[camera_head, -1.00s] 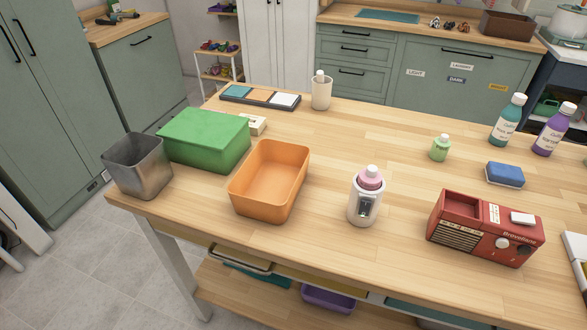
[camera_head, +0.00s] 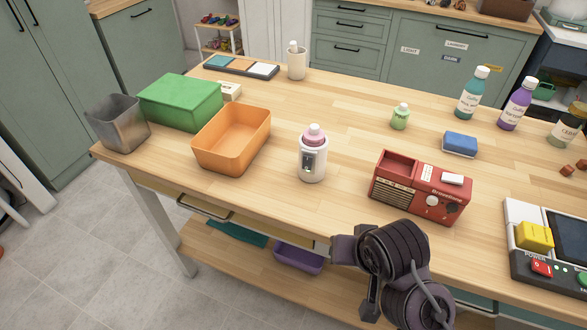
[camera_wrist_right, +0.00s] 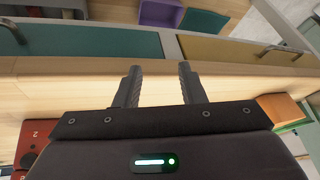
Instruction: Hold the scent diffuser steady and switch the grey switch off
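The scent diffuser (camera_head: 312,160) is a white bottle-shaped body with a pink top. It stands upright on the wooden table (camera_head: 270,200), between the orange bin and the red radio. A dark panel with a small light grey part, perhaps the grey switch (camera_head: 309,162), faces the front; its setting is too small to read. My right gripper (camera_wrist_right: 160,88) is open and empty in the right wrist view, its two fingers apart. In the head view my dark right arm (camera_head: 395,255) is at the table's front edge, apart from the diffuser. My left gripper is not in view.
The orange bin (camera_head: 232,140), green box (camera_head: 180,103) and metal bin (camera_head: 118,125) stand left. The red radio (camera_head: 420,190) is right of the diffuser, near my right arm. A console with a yellow block (camera_head: 535,236) is farther right. The table directly before the diffuser is clear.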

